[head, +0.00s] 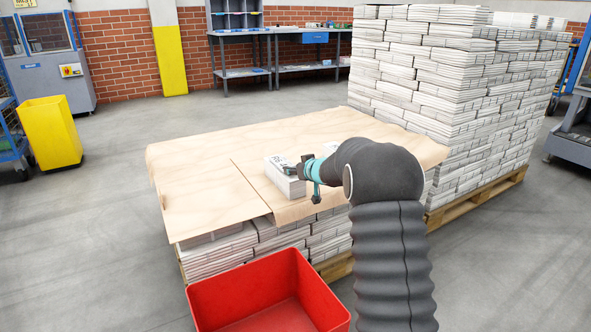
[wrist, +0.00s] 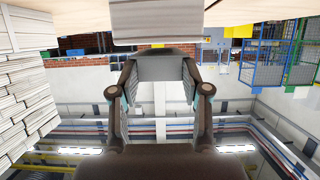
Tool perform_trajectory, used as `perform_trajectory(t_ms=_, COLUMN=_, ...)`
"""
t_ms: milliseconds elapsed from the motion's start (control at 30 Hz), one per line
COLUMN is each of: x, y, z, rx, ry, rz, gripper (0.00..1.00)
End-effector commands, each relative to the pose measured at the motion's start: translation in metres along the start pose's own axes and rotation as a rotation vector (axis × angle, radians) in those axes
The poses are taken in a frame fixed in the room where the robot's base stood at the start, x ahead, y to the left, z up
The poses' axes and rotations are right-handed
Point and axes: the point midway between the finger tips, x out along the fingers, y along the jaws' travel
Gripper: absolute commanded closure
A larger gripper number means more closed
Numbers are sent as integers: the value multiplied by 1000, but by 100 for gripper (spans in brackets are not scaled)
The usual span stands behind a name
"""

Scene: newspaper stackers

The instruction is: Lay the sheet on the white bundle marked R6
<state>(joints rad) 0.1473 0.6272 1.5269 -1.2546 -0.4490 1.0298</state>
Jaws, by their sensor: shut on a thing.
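A white bundle (head: 287,186) lies on the pale brown sheets over the low stack, with dark lettering on top, partly covered by my gripper; it seems to read R6. My gripper (head: 292,170) is low over its top right side; whether they touch I cannot tell. In the wrist view, the bundle (wrist: 157,22) fills the top middle, beyond my fingertips. Between the fingers is a grey flat-faced piece (wrist: 165,69), which my gripper is shut on. I cannot tell if it is the sheet. A wide brown sheet (head: 195,185) covers the stack's left part.
A tall stack of white bundles (head: 450,90) on a pallet rises at the right, behind my arm. A red crate (head: 262,290) stands in front of the low stack. A yellow bin (head: 50,133) is at the left. Open floor lies at the left.

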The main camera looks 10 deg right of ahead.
Motion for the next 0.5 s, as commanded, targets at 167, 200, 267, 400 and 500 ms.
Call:
perform_trajectory(t_ms=167, x=1, y=0, z=3, rx=1, ry=0, rz=0, gripper=74)
perform_trajectory(t_ms=200, x=2, y=0, z=4, rx=1, ry=0, rz=0, gripper=74)
perform_trajectory(t_ms=267, x=2, y=0, z=5, rx=1, ry=0, rz=0, gripper=74)
perform_trajectory(t_ms=400, x=3, y=0, z=7, rx=1, ry=0, rz=0, gripper=74)
perform_trajectory(t_ms=500, x=4, y=0, z=9, rx=1, ry=0, rz=0, gripper=74)
